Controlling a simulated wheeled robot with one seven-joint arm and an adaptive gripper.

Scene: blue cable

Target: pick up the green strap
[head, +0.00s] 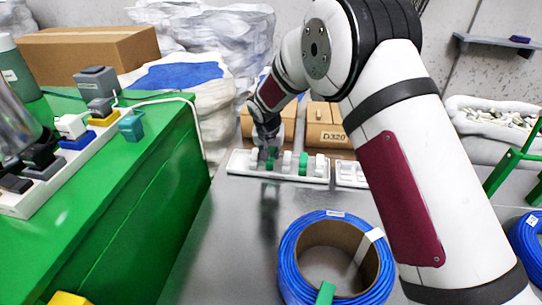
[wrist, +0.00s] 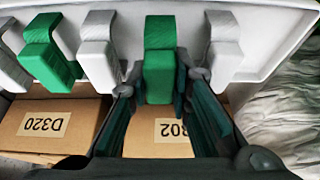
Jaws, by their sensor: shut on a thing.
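A white rack (head: 278,171) on the grey table holds a row of white and green pieces. My gripper (head: 266,150) is at its left part, and it also shows in the wrist view (wrist: 162,90). Its fingers are shut on the green strap (wrist: 160,58), a thick green piece in front of the white rack wall (wrist: 265,35). Part of its lower end is hidden by the fingers. The strap still touches or overlaps the rack; I cannot tell if it is clear of it. A second green piece (wrist: 45,58) hangs farther left in the wrist view.
White pieces (wrist: 98,48) flank the strap closely. Cardboard boxes (head: 325,128) stand behind the rack. A blue cable coil (head: 300,262) lies in front on the table. A green bench (head: 120,190) with a power strip (head: 75,160) is at the left.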

